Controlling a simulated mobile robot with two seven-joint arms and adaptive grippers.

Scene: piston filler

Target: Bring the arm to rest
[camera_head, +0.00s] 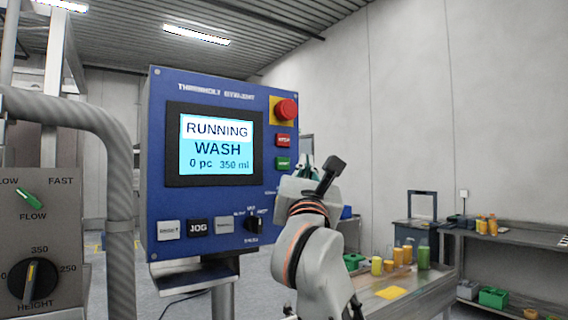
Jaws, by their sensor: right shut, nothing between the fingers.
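My right gripper (332,168) is shut and empty, its dark fingertips pointing up. It is raised in front of the lower right edge of the blue control panel (160,120). My arm below it hides part of the panel's lower right corner. I cannot tell whether the gripper touches the panel. The panel's screen (214,146) reads RUNNING, WASH, 0 pc, 350 ml. A dark selector knob (255,224) sits just left of my arm. My left gripper is not in view.
A red mushroom button (286,109), a red button (284,140) and a green button (284,163) line the panel's right side. A grey box with dials (40,240) and a thick pipe (118,180) stand left. Benches with bottles (423,257) are right.

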